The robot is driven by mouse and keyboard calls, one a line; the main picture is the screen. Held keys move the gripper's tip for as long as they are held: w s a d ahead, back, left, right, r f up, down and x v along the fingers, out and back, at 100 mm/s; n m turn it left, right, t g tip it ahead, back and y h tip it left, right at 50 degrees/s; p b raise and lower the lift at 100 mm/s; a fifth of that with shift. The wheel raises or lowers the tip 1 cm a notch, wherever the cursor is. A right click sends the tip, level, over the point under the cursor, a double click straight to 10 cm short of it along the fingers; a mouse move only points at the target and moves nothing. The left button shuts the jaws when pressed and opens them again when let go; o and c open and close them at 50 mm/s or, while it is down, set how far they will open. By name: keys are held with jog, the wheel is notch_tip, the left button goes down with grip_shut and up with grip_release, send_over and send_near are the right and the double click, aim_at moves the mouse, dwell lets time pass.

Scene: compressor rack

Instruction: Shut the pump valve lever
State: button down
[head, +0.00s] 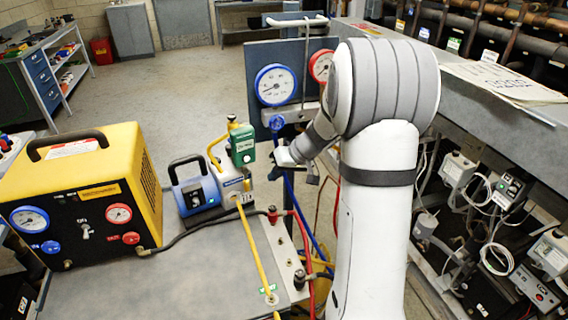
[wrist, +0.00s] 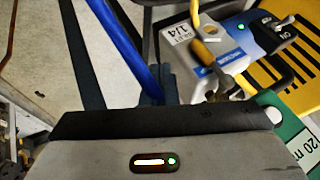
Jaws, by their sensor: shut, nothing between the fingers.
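The pump (head: 200,190), blue and white with a dark handle, stands on the grey bench top; in the wrist view its blue-white body (wrist: 228,55) shows a "1/4" label, an ON switch and a lit green lamp. A brass-coloured fitting with a dark piece (wrist: 236,80) is at its port; I cannot tell surely whether this is the valve lever or how it is turned. My gripper (head: 283,157) is to the right of the pump and the green gauge, apart from them. In the wrist view its dark fingers (wrist: 160,88) are shut and empty, left of the port.
The green gauge (head: 242,145) stands close beside my gripper. Blue and red hoses hang below the dial panel (head: 276,84). A yellow hose (head: 253,240) runs over the bench top. The yellow machine (head: 80,195) fills the left. Racks with wiring are on the right.

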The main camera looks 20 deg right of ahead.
aim_at(246, 180)
jog(key=shift+w+a+f+p, duration=0.1)
jog(key=shift+a+f+p, duration=0.15)
jog(key=shift+a, duration=0.6)
jog(key=shift+w+a+f+p, duration=0.1)
jog(key=shift+a+f+p, duration=0.1)
jog(key=shift+a, duration=0.6)
jog(key=shift+w+a+f+p, duration=0.15)
jog(key=shift+a+f, duration=0.1)
jog(key=shift+a, duration=0.6)
jog(key=shift+f+b, duration=0.2)
jog(key=shift+b, duration=0.3)
jog(key=shift+s+a+f+y+b, duration=0.15)
jog(key=shift+y+b, duration=0.55)
jog(key=shift+b, duration=0.7)
jog(key=a+m+y+b, duration=0.1)
jog(key=y+b, duration=0.1)
jog(key=b, duration=0.3)
jog(key=a+m+y+b, duration=0.1)
jog(key=y+b, duration=0.2)
jog(key=b, duration=0.2)
jog(key=a+m+y+b, duration=0.1)
jog(key=a+y+b, duration=0.1)
jog(key=y+b, duration=0.1)
jog(key=shift+s+f+b, duration=0.15)
jog(key=shift+s+b, duration=0.2)
jog(key=shift+b, duration=0.55)
jog(key=shift+a, duration=0.1)
